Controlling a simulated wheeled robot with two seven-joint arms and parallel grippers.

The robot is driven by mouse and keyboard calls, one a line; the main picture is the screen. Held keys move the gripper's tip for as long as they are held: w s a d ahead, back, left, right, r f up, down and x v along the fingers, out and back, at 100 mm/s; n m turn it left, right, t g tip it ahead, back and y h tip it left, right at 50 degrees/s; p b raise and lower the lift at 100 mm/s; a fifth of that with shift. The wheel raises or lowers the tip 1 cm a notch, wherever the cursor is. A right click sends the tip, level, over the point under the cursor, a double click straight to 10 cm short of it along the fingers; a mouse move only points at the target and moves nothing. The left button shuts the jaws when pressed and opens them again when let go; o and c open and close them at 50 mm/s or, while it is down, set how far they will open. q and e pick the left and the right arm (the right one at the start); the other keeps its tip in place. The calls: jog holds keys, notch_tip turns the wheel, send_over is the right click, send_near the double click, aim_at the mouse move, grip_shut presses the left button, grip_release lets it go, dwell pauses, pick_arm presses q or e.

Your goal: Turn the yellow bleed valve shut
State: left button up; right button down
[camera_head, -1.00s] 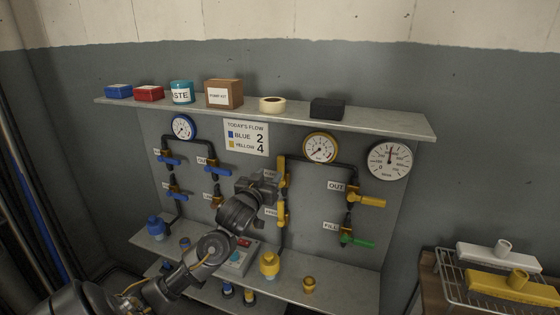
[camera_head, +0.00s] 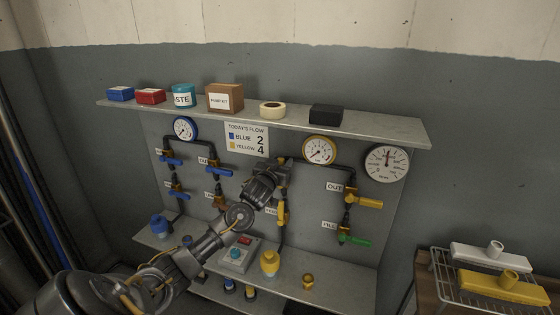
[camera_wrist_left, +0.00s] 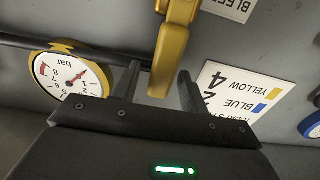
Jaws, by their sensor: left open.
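The yellow bleed valve's handle shows large in the left wrist view (camera_wrist_left: 169,60), beside an upside-down label reading BLEED (camera_wrist_left: 232,6). It lies in line with the pipe's upright run, its free end toward my gripper. My left gripper (camera_wrist_left: 158,85) is open, with one finger on each side of the handle's free end; gaps show, and I cannot tell if either finger touches. In the head view my left gripper (camera_head: 281,166) and wrist cover most of this valve. My right gripper is not in view.
Another yellow handle (camera_head: 281,212) hangs just below. A yellow-rimmed gauge (camera_head: 319,151) and a flow sign (camera_head: 246,138) flank the gripper. The shelf (camera_head: 380,127) with boxes and tape is above. To the right are a yellow OUT handle (camera_head: 366,202) and a green FILL handle (camera_head: 355,240).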

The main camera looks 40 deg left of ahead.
pick_arm(q)
jog(key=shift+c, duration=0.4)
jog(key=c, duration=0.5)
grip_shut()
jog(key=shift+a, duration=0.1)
